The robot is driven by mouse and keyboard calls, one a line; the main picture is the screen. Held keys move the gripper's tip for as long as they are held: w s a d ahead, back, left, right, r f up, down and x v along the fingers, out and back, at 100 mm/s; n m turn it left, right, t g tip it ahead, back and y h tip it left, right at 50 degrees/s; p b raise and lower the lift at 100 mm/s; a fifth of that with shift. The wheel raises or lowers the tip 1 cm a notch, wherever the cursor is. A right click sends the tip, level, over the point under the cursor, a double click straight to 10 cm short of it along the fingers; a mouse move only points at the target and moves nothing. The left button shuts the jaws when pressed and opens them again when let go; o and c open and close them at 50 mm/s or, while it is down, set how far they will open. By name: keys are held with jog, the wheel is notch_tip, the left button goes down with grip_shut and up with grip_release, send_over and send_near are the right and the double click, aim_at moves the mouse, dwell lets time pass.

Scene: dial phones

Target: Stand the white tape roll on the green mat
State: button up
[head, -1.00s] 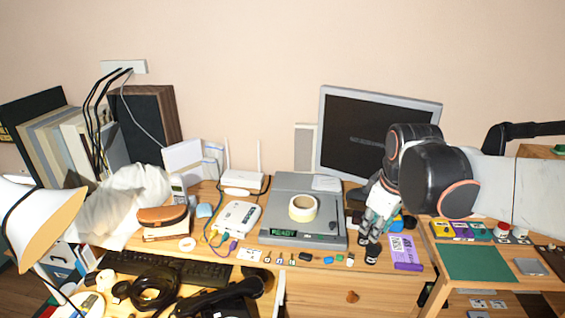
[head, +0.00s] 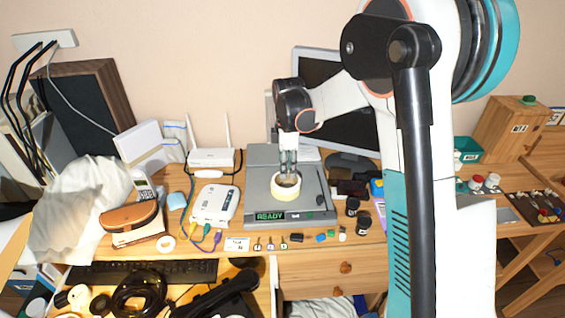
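The cream-white tape roll (head: 286,191) lies flat on the grey scale (head: 262,185) whose display reads READY. My gripper (head: 288,174) points down over the roll, its fingertips at or just above the roll's hole. Whether they touch or grip it, and how wide they are apart, I cannot tell. The green mat is hidden in the current view, behind my arm; the earlier view showed it flat on the right-hand side table.
A white router (head: 214,204) with cables is left of the scale, and a monitor (head: 330,100) behind it. Black jars (head: 363,220) stand to its right. A smaller white ring (head: 166,244) lies at left. A teal bin (head: 467,150) and wooden box (head: 508,128) are at right.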

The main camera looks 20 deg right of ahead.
aim_at(287, 189)
jog(key=shift+f+b, duration=2.65)
jog(key=shift+f, duration=1.65)
jog(key=c, duration=0.5)
jog(key=shift+r, duration=0.1)
jog(key=shift+r+p, duration=1.65)
jog(key=shift+r, duration=0.8)
